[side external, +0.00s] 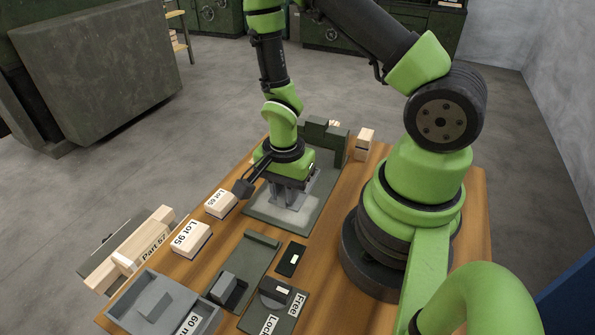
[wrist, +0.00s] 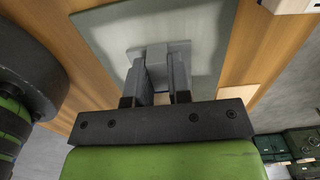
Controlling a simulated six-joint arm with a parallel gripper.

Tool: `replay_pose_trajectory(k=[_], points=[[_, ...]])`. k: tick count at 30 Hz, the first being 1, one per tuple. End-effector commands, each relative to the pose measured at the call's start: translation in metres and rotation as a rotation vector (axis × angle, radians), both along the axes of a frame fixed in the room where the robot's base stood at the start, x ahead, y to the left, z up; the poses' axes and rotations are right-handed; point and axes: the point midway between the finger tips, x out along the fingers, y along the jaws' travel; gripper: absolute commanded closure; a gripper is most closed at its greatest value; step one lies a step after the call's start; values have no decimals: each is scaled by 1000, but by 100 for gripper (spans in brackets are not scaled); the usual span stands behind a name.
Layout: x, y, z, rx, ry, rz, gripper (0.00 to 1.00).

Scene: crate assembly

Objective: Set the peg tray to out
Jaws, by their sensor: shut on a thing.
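The gripper is shut on a grey upright handle (wrist: 156,62) that stands on the plate (wrist: 108,38). The wrist view shows the two fingers (wrist: 158,72) on either side of the handle. In the side view the fingers and wrist hide most of the handle.
Boxes marked Lot 65 (side external: 221,203) and Lot 95 (side external: 190,239) lie to the left.

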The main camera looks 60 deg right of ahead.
Motion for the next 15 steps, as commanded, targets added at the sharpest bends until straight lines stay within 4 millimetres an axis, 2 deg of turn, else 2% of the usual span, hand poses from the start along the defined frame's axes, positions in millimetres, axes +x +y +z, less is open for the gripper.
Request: replay_pose_trajectory(k=[3,6,15], points=[[2,20,0,0,-7,10,100],[1,28,1,0,-8,5,100],[1,32,1,0,-8,2,100]])
